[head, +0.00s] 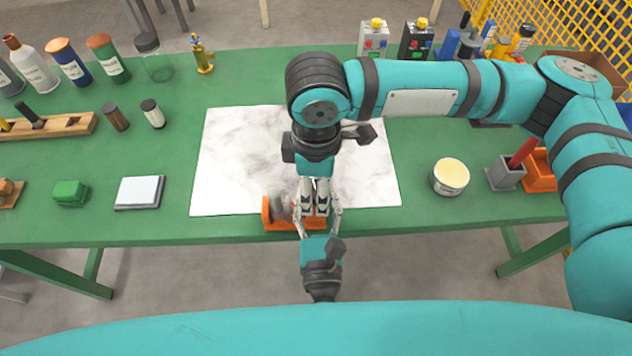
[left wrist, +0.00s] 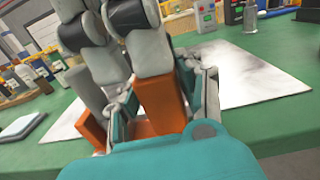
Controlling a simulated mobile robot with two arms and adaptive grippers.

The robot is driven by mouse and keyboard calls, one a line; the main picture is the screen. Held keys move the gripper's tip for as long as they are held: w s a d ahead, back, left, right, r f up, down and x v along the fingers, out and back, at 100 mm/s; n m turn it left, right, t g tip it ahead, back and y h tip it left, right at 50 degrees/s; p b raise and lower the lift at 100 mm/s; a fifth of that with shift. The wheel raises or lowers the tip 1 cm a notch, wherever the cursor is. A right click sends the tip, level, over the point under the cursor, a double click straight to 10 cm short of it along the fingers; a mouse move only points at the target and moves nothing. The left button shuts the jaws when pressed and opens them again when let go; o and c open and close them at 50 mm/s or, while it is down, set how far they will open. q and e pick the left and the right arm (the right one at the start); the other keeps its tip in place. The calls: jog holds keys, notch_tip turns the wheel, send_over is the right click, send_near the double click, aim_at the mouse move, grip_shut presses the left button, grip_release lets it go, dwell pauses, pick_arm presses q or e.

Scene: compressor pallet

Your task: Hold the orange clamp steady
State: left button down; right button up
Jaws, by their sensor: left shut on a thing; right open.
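The orange clamp (head: 267,213) sits at the front edge of the green table, on the near edge of the white marbled sheet. A grey rounded part (head: 280,207) stands in it. My left gripper (head: 319,213) reaches in from the near side and is shut on the clamp, with its fingers on either side; the left wrist view shows the clamp's orange block (left wrist: 160,105) between them. My right gripper (head: 314,205) points down from above, open, its grey fingers close to the clamp's right part. These fingers hide part of the clamp in both views; I cannot tell whether they touch it.
The white sheet (head: 235,150) is otherwise clear. A white-topped pad (head: 139,192) and a green box (head: 70,192) lie left. A cream-topped tin (head: 450,178) and a grey block (head: 505,177) stand right. Bottles and control boxes (head: 373,40) line the back.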

aim_at(316, 189)
notch_tip(316, 189, up, 12)
jog(key=shift+f, duration=0.15)
dwell(0.4)
jog(key=shift+n, duration=0.7)
notch_tip(316, 189, down, 12)
jog(key=shift+f, duration=0.1)
